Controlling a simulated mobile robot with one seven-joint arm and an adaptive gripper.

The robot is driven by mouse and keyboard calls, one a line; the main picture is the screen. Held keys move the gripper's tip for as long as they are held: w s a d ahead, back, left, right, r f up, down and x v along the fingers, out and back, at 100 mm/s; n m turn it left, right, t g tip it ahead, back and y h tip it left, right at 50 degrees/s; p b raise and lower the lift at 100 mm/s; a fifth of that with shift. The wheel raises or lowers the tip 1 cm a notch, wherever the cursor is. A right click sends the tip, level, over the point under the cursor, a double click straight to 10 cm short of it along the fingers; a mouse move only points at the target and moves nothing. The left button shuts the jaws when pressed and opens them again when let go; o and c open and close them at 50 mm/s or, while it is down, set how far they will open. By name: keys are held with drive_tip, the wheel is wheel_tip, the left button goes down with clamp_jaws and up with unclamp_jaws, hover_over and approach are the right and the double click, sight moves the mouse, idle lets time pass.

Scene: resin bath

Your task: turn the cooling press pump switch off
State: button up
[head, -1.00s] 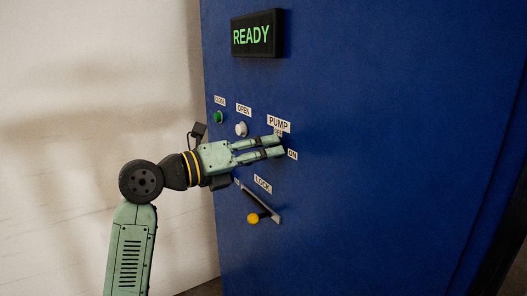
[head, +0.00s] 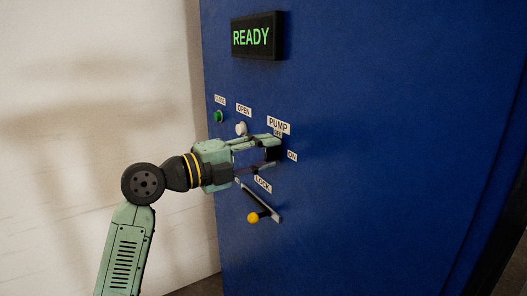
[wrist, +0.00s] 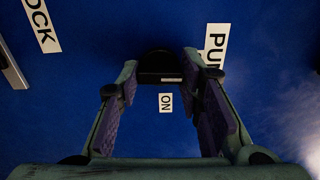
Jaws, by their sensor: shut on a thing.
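The pump switch is a black knob (wrist: 160,66) on the blue press panel. It lies between my fingertips in the wrist view, and in the head view its dark side (head: 272,154) shows between the fingers. My gripper (head: 276,152) is shut on it, one finger above and one below in the head view. The PUMP label (head: 279,125) is above it, with the OFF label (head: 278,133) just beneath. The ON label (head: 292,156) is to its right. A small pale mark (wrist: 172,80) shows at the knob's edge facing ON; I cannot tell the exact setting.
A white OPEN button (head: 241,128) and a green button (head: 218,116) are at upper left, close to my gripper. A READY display (head: 256,36) is above. The panel's right side is bare.

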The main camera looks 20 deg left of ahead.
drive_tip(key=shift+a+n, duration=0.1)
drive_tip(key=shift+n, duration=0.2)
idle(0.4)
drive_tip(key=o, duration=1.2)
drive_tip(key=shift+c, duration=0.2)
drive_tip(key=v, duration=1.2)
drive_tip(key=shift+r, duration=0.1)
